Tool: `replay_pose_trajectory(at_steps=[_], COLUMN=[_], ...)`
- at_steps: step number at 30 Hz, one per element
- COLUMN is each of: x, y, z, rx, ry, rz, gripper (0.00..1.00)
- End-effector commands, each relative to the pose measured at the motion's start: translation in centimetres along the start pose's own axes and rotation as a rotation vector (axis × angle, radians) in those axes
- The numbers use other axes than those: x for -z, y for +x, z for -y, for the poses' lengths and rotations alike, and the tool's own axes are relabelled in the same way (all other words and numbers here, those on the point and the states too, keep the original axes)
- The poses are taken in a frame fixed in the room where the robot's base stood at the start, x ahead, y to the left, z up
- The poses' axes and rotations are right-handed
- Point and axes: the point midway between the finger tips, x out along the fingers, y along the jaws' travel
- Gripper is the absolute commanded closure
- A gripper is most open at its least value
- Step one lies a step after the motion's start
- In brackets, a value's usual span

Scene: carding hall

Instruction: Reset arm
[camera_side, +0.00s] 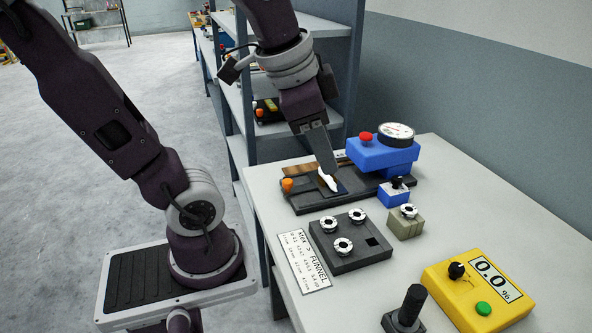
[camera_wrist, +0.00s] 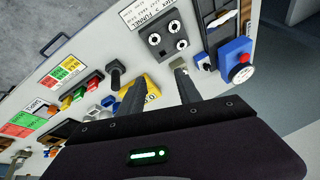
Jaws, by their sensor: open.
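My gripper (camera_side: 327,168) hangs from above with its fingers pointing down, in front of the dark device with the wooden strip. In the wrist view my gripper (camera_wrist: 160,88) has its two fingers apart, with nothing held between them. In the side view the fingertips overlap a white tuft (camera_side: 328,183) on the dark device (camera_side: 312,204). The tuft (camera_wrist: 222,19) lies clear of the fingers in the wrist view.
On the table (camera_side: 262,196) stand a blue gauge unit (camera_side: 382,154), a block with several white-topped pieces (camera_side: 350,258), a small grey-green block (camera_side: 405,229), a yellow readout box (camera_side: 478,290) and a black-handled tool (camera_side: 407,308). Shelving (camera_side: 318,55) stands behind.

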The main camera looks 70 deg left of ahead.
Motion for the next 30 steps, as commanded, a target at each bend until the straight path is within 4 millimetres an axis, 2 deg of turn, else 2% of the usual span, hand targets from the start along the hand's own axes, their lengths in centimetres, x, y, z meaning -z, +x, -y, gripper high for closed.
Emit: replay_pose_trajectory(at_steps=[1,3,6,30], x=[-1.7,-3.5,-4.7,-4.9], y=[-0.4,-0.5,-0.5,-0.4], z=[-1.9,-3.5,-4.5,-4.6], rx=[-0.013,-0.036,-0.057,-0.058], ry=[-0.086,-0.206,-0.296,-0.313], rz=[-0.044,-0.081,-0.105,-0.105], gripper=[0.59,0.59,0.59,0.59])
